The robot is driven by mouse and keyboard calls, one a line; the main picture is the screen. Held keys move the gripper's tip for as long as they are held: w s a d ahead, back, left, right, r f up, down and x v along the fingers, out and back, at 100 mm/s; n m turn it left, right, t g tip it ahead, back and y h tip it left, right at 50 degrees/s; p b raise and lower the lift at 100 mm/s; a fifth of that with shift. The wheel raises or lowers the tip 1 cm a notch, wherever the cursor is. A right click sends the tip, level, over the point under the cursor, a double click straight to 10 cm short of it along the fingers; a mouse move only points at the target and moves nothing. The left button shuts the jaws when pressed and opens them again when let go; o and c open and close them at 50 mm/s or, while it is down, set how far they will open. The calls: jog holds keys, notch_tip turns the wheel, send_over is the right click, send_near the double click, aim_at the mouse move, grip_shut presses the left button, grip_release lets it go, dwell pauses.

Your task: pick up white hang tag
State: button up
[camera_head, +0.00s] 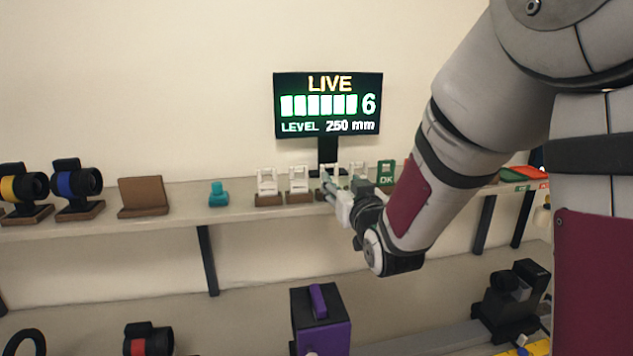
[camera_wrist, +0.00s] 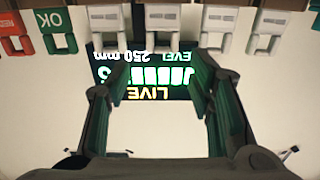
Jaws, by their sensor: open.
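Several white hang tags stand on small wooden bases along the shelf, at the far left (camera_head: 267,182), beside it (camera_head: 299,180), and partly behind my gripper (camera_head: 330,172). They also show upside down along the top of the wrist view, one near the middle (camera_wrist: 163,16) and one to its right (camera_wrist: 219,18). My gripper (camera_head: 330,186) is open and empty in front of the row. In the wrist view its fingers (camera_wrist: 152,88) are spread wide, with the middle tag roughly in line with the gap, not between the fingertips. Contact cannot be told.
A green OK tag (camera_head: 387,173) stands right of the white ones; a red tag (camera_wrist: 12,32) shows in the wrist view. A lit screen (camera_head: 328,105) stands behind the row.

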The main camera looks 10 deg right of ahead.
jog(key=w+p, duration=0.1)
jog(key=w, duration=0.9)
jog(key=shift+w+a, duration=0.15)
jog(key=shift+w, duration=0.05)
jog(key=c, duration=0.7)
